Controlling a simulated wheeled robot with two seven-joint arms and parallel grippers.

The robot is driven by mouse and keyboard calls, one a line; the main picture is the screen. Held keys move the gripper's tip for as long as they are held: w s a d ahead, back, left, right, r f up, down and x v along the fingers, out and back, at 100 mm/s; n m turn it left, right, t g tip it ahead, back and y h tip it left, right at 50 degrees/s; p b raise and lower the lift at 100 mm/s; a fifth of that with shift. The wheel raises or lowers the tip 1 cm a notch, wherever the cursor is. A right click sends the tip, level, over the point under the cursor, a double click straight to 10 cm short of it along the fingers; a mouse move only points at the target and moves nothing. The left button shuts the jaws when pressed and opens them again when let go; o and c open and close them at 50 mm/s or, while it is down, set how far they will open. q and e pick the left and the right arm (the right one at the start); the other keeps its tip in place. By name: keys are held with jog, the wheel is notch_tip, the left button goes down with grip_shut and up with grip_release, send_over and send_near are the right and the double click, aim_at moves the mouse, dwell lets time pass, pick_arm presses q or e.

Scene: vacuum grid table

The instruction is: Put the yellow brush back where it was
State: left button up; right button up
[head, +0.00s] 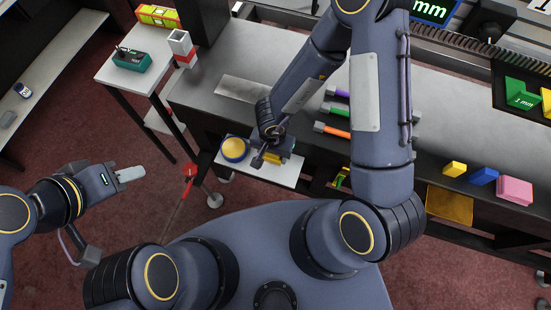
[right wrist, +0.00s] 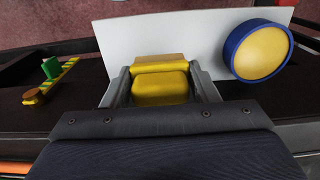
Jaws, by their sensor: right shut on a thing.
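The yellow brush (right wrist: 160,88) is between the two fingers of my right gripper (right wrist: 163,90) in the right wrist view. In the head view my right gripper (head: 272,160) is over a white panel (head: 285,178) at the table's front edge, with a bit of the yellow brush (head: 273,157) showing under it. The panel also shows behind the brush in the right wrist view (right wrist: 120,35). Whether the brush touches the panel is unclear. My left gripper (head: 130,174) is empty, away from the table at the left; its finger gap cannot be made out.
A round yellow pad with a blue rim (head: 234,149) sits on the panel left of my right gripper. Several coloured-handled tools (head: 335,130) lie on the grey table. Yellow, blue and pink blocks (head: 515,190) are at the right. A side table (head: 130,75) stands at the left.

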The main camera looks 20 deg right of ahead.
aim_at(276, 159)
jog(key=f+b, duration=0.1)
jog(key=f, duration=0.1)
jog(key=f+b, duration=0.1)
jog(key=f, duration=0.1)
jog(key=shift+d, duration=0.4)
jog(key=o, duration=0.9)
